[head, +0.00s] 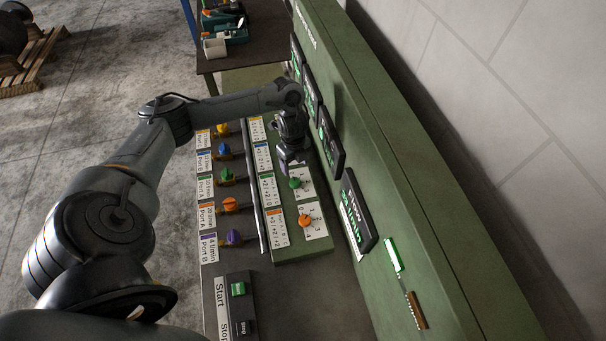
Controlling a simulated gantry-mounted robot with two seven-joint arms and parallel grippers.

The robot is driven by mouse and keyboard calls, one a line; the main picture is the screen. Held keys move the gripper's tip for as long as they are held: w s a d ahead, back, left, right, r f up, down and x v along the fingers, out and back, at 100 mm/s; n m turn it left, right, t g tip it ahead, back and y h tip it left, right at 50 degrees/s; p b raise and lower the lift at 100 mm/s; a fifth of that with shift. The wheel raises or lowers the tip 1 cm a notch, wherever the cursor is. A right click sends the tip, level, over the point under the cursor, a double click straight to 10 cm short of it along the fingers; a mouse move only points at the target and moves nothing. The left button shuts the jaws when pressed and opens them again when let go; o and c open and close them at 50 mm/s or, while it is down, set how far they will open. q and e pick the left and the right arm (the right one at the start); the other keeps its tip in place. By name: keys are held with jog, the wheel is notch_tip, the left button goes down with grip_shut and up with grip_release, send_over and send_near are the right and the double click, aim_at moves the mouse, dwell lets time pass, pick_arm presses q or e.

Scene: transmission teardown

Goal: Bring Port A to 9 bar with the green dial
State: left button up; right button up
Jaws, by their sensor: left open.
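The green dial (295,183) sits on a white scale plate on the sloped green panel of the test bench. My left gripper (289,166) is open and points down at the panel, just above the green dial in the picture. I cannot tell whether its fingers touch the dial. The dial's exact setting is too small to read. A green knob (226,174) stands in the lower row beside a label reading Port A. The dark displays (331,143) on the upright face are seen too edge-on to read a pressure. My right gripper is out of view.
An orange dial (305,220) sits close in front of the green one. Yellow, blue, orange and purple knobs (234,237) line the lower row. A Flow display (357,214) and green start button (238,289) are nearer. The upright panel stands close right of my gripper.

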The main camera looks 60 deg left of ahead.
aim_at(295, 181)
pick_arm(q)
jog(key=f+b, duration=0.1)
jog(key=f, duration=0.4)
jog(key=f+b, duration=0.1)
jog(key=f, duration=0.2)
jog(key=shift+s+d+b, duration=0.1)
jog(key=shift+s+b, duration=0.15)
jog(key=shift+b, duration=0.05)
jog(key=shift+f, duration=1.05)
jog(key=c, duration=1.1)
jog(key=shift+o, duration=0.2)
jog(key=shift+w, duration=0.1)
